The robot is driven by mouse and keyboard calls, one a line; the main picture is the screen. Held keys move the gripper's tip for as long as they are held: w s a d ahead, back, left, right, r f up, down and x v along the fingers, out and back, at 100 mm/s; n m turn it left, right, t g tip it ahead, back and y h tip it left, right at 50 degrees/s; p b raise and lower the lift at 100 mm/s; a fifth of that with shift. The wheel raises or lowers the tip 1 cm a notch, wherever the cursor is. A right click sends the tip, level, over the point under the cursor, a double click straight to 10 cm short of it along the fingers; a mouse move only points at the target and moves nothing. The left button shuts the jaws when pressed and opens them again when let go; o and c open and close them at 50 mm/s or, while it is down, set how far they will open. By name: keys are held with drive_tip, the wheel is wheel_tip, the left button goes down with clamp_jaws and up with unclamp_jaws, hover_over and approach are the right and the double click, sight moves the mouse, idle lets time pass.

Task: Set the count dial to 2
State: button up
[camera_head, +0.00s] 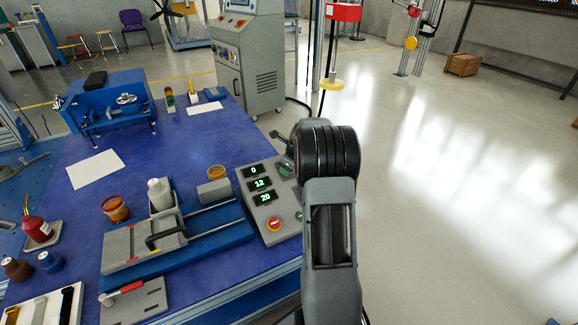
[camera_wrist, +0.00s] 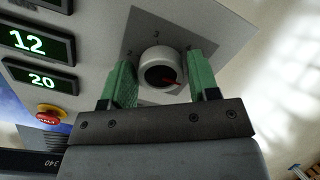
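The count dial (camera_wrist: 158,62) is a round pale knob on a dark square plate of the grey control box (camera_head: 256,196). A red pointer on it faces the lower right in the wrist view. A 3 shows above the dial there; other marks are partly hidden by the fingers. My gripper (camera_wrist: 162,68) is open, with one green finger on each side of the dial and narrow gaps apparently between. Contact is hard to judge. In the head view my wrist hides the dial. The box's displays (camera_head: 260,184) read 0, 12 and 20.
A red stop button (camera_head: 274,224) sits low on the box and also shows in the wrist view (camera_wrist: 50,114). A blue table (camera_head: 190,135) carries a clamp fixture (camera_head: 150,240), cups and tools to the left. Open floor lies to the right.

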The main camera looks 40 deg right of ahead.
drive_tip(key=c, duration=0.6)
